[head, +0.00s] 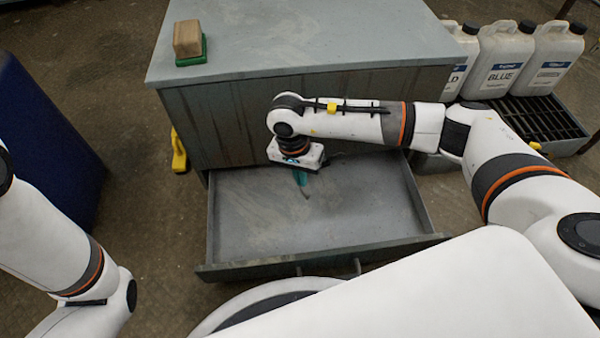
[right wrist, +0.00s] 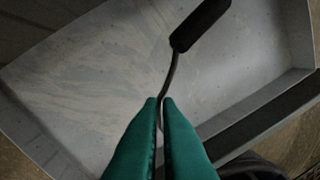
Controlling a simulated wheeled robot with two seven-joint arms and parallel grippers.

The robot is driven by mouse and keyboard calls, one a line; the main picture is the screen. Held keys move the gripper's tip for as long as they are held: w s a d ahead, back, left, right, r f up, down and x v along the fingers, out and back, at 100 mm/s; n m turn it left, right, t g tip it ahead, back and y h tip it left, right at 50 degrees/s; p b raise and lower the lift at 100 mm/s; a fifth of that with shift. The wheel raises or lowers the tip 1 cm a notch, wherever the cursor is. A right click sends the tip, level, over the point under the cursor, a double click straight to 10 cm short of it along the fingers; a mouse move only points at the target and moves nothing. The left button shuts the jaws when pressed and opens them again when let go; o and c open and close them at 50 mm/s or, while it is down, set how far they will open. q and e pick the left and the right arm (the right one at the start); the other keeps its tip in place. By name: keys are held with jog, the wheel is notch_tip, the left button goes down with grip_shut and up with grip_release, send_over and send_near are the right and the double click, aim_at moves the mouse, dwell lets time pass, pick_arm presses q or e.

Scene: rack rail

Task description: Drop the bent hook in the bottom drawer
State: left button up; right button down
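The bent hook (right wrist: 197,30), a thin grey rod with a black handle, is between the green fingers of my right gripper (right wrist: 160,102). The fingers are shut on the rod, and the handle points away toward the top of the right wrist view. In the head view my right gripper (head: 301,178) points down over the back middle of the open bottom drawer (head: 370,212). Only a small dark part of the hook (head: 306,193) shows there below the fingers. I cannot tell how far it is above the drawer floor. My left gripper is out of view.
The grey cabinet (head: 330,40) stands behind the drawer, with a wood-and-green block (head: 188,42) on top. White jugs (head: 497,60) and a black grate (head: 535,118) are at the right. A yellow object (head: 179,152) is on the floor at left. The drawer floor looks otherwise empty.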

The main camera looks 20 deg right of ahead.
notch_tip(320, 180, down, 4)
jog(key=b, duration=0.2)
jog(key=shift+f+b, duration=0.15)
jog(key=shift+b, duration=0.15)
jog(key=c, duration=1.6)
grip_release()
jog(key=shift+o, duration=0.2)
notch_tip(320, 180, up, 8)
jog(key=p, duration=0.5)
jog(key=shift+w+a+f, duration=0.25)
jog(key=shift+w+a, duration=0.1)
jog(key=shift+a, duration=0.05)
